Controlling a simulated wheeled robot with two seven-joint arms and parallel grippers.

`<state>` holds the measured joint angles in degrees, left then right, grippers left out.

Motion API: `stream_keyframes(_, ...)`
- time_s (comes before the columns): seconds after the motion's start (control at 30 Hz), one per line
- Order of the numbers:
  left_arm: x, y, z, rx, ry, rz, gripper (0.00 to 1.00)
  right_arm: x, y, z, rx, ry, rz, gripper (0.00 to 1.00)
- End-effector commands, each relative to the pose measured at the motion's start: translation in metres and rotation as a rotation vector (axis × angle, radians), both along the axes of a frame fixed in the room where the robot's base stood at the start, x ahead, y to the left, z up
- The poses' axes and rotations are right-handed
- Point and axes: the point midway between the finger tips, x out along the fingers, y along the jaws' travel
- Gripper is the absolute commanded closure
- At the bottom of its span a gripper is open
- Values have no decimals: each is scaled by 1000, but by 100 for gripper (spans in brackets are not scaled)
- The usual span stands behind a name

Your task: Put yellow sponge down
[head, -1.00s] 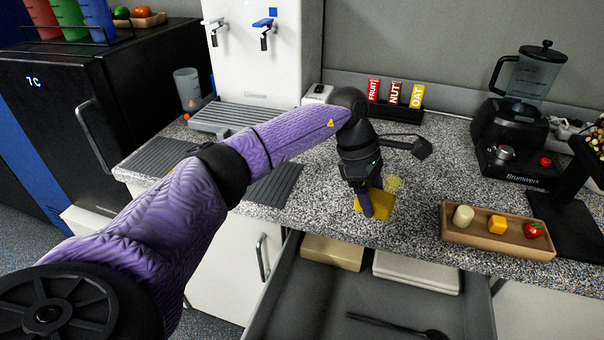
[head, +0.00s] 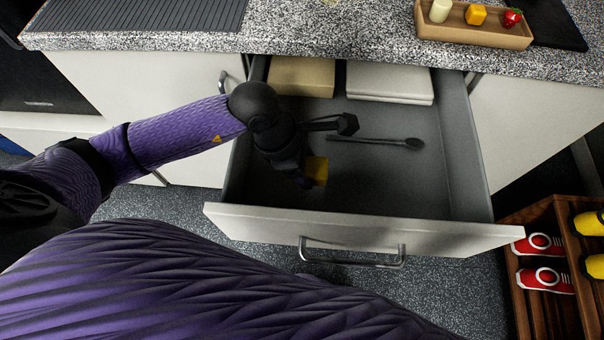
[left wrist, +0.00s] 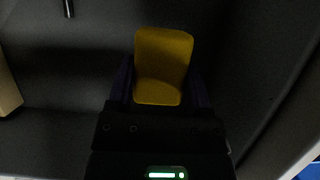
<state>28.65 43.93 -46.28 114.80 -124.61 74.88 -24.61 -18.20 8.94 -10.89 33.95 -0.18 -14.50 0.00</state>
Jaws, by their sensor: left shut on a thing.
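The yellow sponge (head: 317,170) is in my left gripper (head: 307,180), inside the open drawer (head: 400,190), at its front left part. In the left wrist view the sponge (left wrist: 163,66) stands between the two fingers of my left gripper (left wrist: 164,88), which are shut on it. The dark drawer floor (left wrist: 80,90) lies behind it. I cannot tell whether the sponge touches the floor. The arm hides part of the sponge in the head view. My right gripper is not in view.
In the drawer are a tan block (head: 302,76), white flat packs (head: 390,82) and a dark brush-like tool (head: 375,141). The drawer's front panel (head: 360,228) stands nearest me. A wooden tray (head: 473,26) sits on the counter. A shoe rack (head: 530,285) stands at right.

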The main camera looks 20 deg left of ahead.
Motion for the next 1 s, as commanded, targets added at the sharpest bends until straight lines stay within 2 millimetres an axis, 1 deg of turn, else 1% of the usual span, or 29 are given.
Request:
stream_keyframes(0.03,-1,0,-15,0,6,1,91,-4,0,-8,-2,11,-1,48)
stream_keyframes(0.07,-1,0,-20,1,5,0,91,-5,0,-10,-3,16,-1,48)
stream_keyframes(0.2,-1,0,-51,-1,6,-1,91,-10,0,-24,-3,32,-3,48)
stream_keyframes(0.23,-1,0,-55,1,5,-1,91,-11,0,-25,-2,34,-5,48)
stream_keyframes(0.43,0,0,-52,1,0,-2,91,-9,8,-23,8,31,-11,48)
stream_keyframes(0.57,0,0,-56,1,1,-1,91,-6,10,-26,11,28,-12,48)
stream_keyframes(0.6,0,0,-55,1,0,-2,27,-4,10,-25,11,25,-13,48)
stream_keyframes(0.67,0,0,-54,1,0,-2,14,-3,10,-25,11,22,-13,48)
stream_keyframes(0.7,0,0,-54,1,0,-2,6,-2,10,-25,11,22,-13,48)
stream_keyframes(0.73,0,0,-54,1,0,-2,0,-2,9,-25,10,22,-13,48)
stream_keyframes(0.93,0,0,-54,1,0,-2,0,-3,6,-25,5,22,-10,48)
stream_keyframes(1.0,0,1,-49,1,-1,-1,0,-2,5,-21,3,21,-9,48)
